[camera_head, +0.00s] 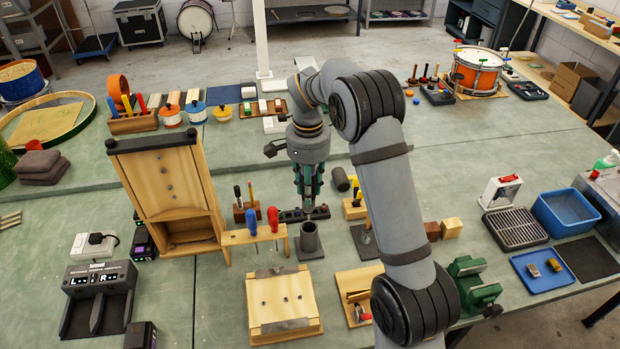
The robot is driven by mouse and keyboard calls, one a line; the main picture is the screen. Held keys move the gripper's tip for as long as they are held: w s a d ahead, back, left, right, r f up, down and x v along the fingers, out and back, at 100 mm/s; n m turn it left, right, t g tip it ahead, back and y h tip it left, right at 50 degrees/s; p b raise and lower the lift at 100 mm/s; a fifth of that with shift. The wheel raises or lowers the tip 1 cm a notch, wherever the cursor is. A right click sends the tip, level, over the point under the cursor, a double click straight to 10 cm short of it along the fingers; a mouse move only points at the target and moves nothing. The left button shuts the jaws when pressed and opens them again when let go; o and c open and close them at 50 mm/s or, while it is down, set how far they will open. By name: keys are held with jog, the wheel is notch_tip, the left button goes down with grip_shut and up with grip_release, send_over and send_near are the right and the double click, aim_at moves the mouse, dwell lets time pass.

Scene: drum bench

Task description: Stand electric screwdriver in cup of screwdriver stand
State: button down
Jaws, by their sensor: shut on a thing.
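The cup of the screwdriver stand (310,240) is a dark grey upright cylinder on a flat base, right of the wooden rack. My gripper (309,200) points down just above the cup and slightly behind it in the picture. It is shut on the electric screwdriver (309,184), of which only a slim dark and teal part shows between the fingers. The screwdriver looks roughly upright. Its lower end appears near the cup's mouth; I cannot tell whether it is above or behind the opening.
A wooden rack (268,236) holding blue and red screwdrivers stands close left of the cup. A tall wooden box (165,185) is farther left. A wooden panel (284,302) lies in front. Small wooden blocks (452,228) are to the right, beyond my arm.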

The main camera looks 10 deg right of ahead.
jog(key=shift+w+d+f+m, duration=0.1)
jog(key=shift+w+f+m, duration=0.1)
jog(key=shift+w, duration=0.2)
jog(key=shift+w+d+f+m, duration=0.1)
jog(key=shift+w+m, duration=0.1)
jog(key=shift+w, duration=0.15)
jog(key=shift+f, duration=0.2)
jog(key=shift+f+b, duration=1.25)
jog(key=shift+f, duration=0.1)
jog(key=shift+f+b, duration=0.2)
jog(key=shift+b, duration=0.15)
notch_tip(320, 180, down, 10)
jog(key=b, duration=0.8)
jog(key=shift+r+b, duration=0.2)
jog(key=shift+b, duration=0.2)
jog(key=c, duration=1.4)
grip_release()
jog(key=shift+o, duration=0.6)
